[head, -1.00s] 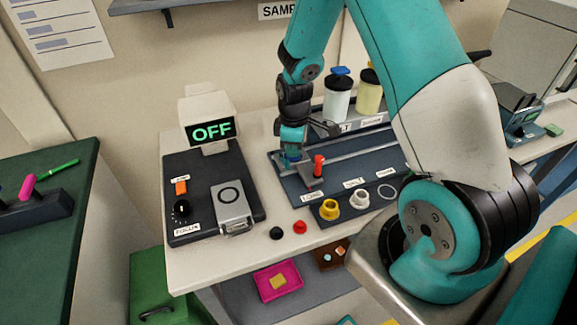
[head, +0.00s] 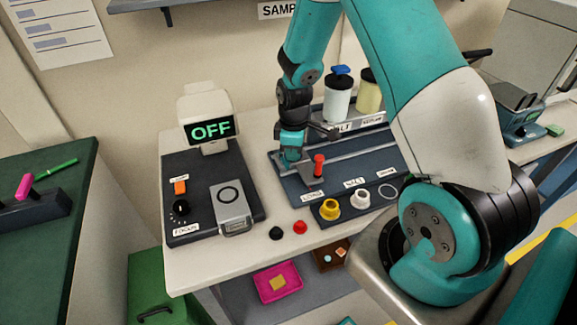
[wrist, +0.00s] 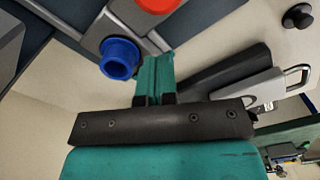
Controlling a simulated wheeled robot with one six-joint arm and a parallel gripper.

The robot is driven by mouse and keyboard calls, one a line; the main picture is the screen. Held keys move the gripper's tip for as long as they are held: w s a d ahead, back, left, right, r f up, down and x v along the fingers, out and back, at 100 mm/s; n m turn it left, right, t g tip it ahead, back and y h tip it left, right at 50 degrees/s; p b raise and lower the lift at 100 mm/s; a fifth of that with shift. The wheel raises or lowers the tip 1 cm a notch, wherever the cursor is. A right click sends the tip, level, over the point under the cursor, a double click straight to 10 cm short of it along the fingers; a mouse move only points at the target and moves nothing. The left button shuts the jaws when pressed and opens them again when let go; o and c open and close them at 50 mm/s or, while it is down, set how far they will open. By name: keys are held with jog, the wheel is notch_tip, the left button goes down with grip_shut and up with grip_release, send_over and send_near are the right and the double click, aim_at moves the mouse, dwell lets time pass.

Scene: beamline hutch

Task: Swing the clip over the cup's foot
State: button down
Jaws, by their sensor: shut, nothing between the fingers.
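A blue round cup (wrist: 119,58) with an open hollow shows left of my fingers in the wrist view. A grey metal clip (wrist: 122,22) lies right beside it, with a red knob (wrist: 158,3) at the top edge. In the head view the red knob (head: 319,165) stands upright on the dark fixture plate (head: 290,187). My gripper (wrist: 155,68) is shut and empty, its teal fingertips close to the cup's side; I cannot tell whether they touch. In the head view my gripper (head: 291,158) is low over the plate, left of the knob, and hides the cup. Whether the clip covers the cup's foot is unclear.
A focus console (head: 213,190) with an OFF display (head: 210,130) stands to the left. Yellow (head: 330,208) and white (head: 359,199) rings sit in front of the plate. Black (head: 276,232) and red (head: 299,227) caps lie near the bench edge. Two jars stand behind.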

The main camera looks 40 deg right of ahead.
jog(key=shift+a, duration=0.1)
jog(key=shift+a, duration=0.6)
jog(key=shift+w+a, duration=0.1)
jog(key=shift+w+a, duration=0.2)
jog(key=shift+a, duration=0.4)
